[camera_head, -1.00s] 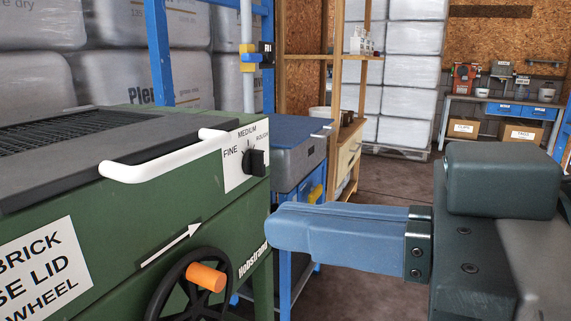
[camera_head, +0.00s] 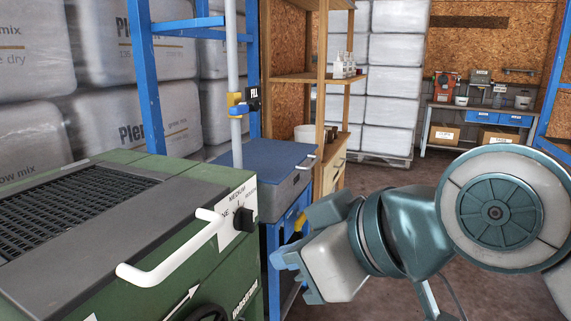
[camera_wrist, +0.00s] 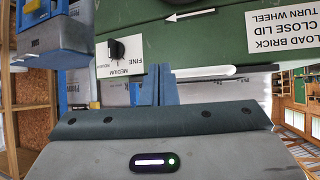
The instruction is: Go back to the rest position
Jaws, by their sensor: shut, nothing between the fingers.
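My gripper (camera_head: 284,260) is at the lower middle of the head view, right of the green soil mixer (camera_head: 204,270) and in front of a blue-topped grey box. Its blue fingers show close together and empty in the wrist view (camera_wrist: 158,86). The wrist view is upside down and shows the mixer's green side (camera_wrist: 200,38). The mixer has a dark grate (camera_head: 62,202), a white handle (camera_head: 172,258) and a black knob (camera_head: 243,218) on a FINE/MEDIUM plate. The handwheel (camera_head: 208,313) is mostly cut off. My arm fills the lower right.
The blue-topped grey box (camera_head: 285,190) stands behind the mixer on a blue frame. A wooden shelf (camera_head: 340,77) and wrapped bales (camera_head: 385,75) stand further back. A workbench (camera_head: 480,108) is at the back right. Brown floor (camera_head: 405,175) is open between them.

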